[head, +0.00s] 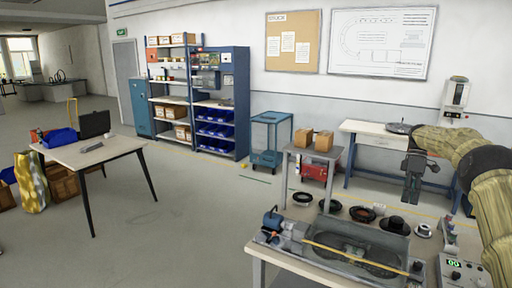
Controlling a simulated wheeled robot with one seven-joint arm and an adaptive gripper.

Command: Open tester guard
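The tester (300,240) appears to be the grey machine on the front bench, with a blue motor at its left end. A grey, partly see-through panel, perhaps the guard (385,238), stands along the back of its trough. A yellow bar (350,255) runs lengthwise across the front of the trough. I cannot tell for sure which part is the guard or whether it is open. My gripper (411,198) hangs pointing down from my arm at the right, apart from the machine in the picture. Its fingers are dark and small, and their gap is unclear.
A control box (462,272) with a green display stands right of the machine. Several dark rings (362,213) and round parts lie along the bench's back. A small table (300,150) with two boxes stands behind. The floor at left centre (190,210) is clear.

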